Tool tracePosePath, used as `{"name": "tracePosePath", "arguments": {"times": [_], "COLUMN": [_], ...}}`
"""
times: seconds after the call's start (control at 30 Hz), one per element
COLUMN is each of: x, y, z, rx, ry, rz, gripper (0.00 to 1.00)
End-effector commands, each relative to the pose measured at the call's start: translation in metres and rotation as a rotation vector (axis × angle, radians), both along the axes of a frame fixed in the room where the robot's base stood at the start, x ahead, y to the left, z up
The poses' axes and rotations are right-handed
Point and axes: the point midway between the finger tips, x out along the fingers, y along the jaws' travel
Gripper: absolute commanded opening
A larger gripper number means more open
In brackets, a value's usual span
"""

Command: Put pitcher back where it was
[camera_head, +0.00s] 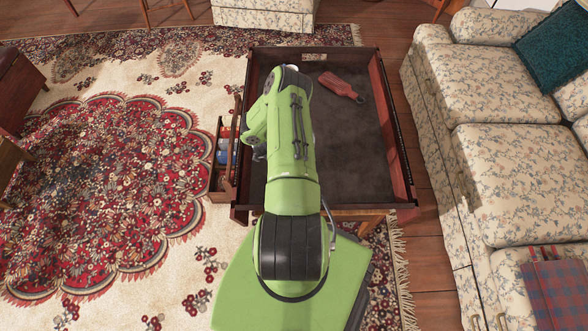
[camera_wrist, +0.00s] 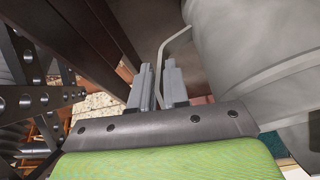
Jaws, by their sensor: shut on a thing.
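The pitcher (camera_wrist: 265,60) is a large pale grey vessel filling the right of the wrist view, with a thin curved handle (camera_wrist: 163,50). My gripper (camera_wrist: 160,82) is closed on this handle, one finger on each side of it. In the head view my green arm reaches over the dark coffee table (camera_head: 355,150) and hides the gripper and most or all of the pitcher. Whether the pitcher touches any surface cannot be told.
A red paddle-shaped object (camera_head: 341,87) lies on the table's far part. Raised wooden rims edge the table. A side compartment (camera_head: 218,190) at its left holds small bottles (camera_head: 223,148). A floral sofa (camera_head: 500,160) stands right.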

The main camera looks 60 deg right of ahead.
Motion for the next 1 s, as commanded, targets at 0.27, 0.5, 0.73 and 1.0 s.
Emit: {"name": "tracePosePath", "arguments": {"times": [0.27,0.5,0.73,1.0], "x": [0.001,0.001,0.001,0.021], "y": [-0.002,-0.001,-0.001,0.008], "z": [0.0,-0.001,0.001,0.056], "rx": [-0.007,-0.002,-0.002,-0.005], "ry": [-0.001,-0.001,-0.002,-0.004], "rz": [0.001,0.002,0.001,0.007], "gripper": [0.0,0.41,0.41,0.41]}}
